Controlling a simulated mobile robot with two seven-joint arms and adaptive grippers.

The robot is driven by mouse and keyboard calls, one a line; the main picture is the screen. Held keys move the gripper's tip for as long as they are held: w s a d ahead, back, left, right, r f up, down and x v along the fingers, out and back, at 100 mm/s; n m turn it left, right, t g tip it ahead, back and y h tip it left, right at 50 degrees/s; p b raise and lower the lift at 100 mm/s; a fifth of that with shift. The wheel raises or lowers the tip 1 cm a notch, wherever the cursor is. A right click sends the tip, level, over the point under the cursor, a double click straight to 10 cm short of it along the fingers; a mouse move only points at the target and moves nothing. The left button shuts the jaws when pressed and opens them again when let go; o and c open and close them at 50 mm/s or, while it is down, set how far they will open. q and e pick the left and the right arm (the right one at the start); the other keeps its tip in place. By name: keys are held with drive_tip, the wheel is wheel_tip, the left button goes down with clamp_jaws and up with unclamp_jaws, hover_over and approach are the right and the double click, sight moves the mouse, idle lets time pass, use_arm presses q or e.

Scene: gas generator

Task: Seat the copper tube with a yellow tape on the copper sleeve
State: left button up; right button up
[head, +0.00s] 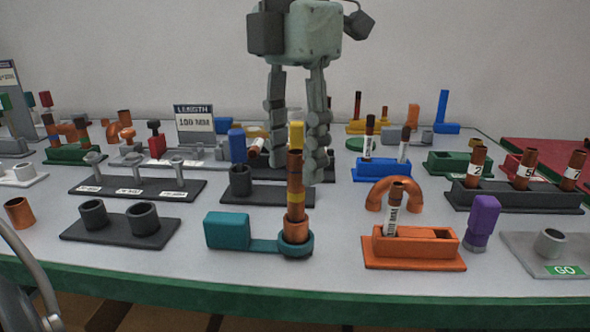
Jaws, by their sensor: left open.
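The copper tube (295,172) with a yellow tape band stands upright in the copper sleeve (296,229). The sleeve sits in the round cup of a teal fixture (228,230) at the middle front of the table. The tube's lower end is hidden inside the sleeve, so I cannot tell how deep it sits. My left gripper (297,165) points down from above, open, with its fingers apart on either side of the tube's upper part in the picture. I cannot tell whether a finger touches the tube. My right gripper is not in view.
An orange holder (413,262) with a labelled tube stands to the right, beside a purple block (482,222). A dark two-cup base (120,229) lies to the left. A dark base with one cup (240,181) is behind. Bare white table lies in front of the teal fixture.

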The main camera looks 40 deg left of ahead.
use_arm(q)
wheel_tip(320, 180, up, 9)
drive_tip(key=shift+r, duration=0.1)
idle(0.7)
